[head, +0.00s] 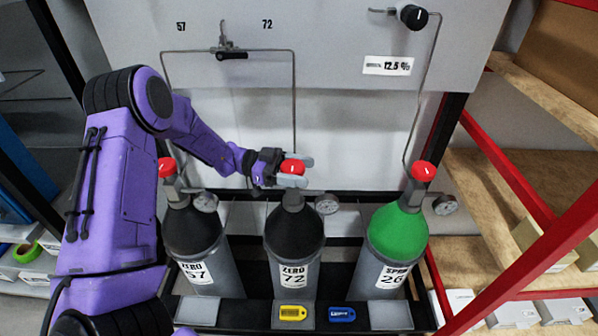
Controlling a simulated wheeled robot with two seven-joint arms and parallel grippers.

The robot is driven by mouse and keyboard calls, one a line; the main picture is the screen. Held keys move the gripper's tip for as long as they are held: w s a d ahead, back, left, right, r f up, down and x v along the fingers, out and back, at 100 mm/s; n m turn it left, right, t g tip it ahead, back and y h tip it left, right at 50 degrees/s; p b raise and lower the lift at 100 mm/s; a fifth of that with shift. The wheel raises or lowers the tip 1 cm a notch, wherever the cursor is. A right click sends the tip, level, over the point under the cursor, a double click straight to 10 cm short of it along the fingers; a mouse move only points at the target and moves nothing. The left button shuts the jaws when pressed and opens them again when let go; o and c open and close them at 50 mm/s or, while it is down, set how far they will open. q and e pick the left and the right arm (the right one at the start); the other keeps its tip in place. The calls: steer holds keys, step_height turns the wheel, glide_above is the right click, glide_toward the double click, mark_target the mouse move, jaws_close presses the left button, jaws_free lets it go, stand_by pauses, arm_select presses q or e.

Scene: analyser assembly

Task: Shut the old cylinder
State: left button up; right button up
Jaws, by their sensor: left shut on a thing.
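Three gas cylinders stand in a row. The left one (192,234) is grey with a black shoulder and is labelled ZERO 57. The middle one (294,236) looks the same and is labelled ZERO 72. The right one (398,232) has a green shoulder and is labelled SPAN 26. Each has a red valve knob on top: left (166,167), middle (292,166), right (423,171). My left gripper (291,174) is shut on the middle knob, its fingers around the knob's sides. My right gripper is not in view.
A panel behind carries a black changeover lever (232,55) between the marks 57 and 72, and a black knob (413,17) above a 12.5 % label. A yellow tag (293,312) and a blue tag (342,314) lie in front. Red-framed shelving (510,180) stands right.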

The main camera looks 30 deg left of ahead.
arm_select(q)
steer(key=shift+r, duration=0.1)
steer(key=o, duration=1)
steer(key=shift+c, duration=0.2)
steer(key=b+v, duration=0.2)
steer(key=v, duration=0.5)
steer(key=shift+a, duration=0.25)
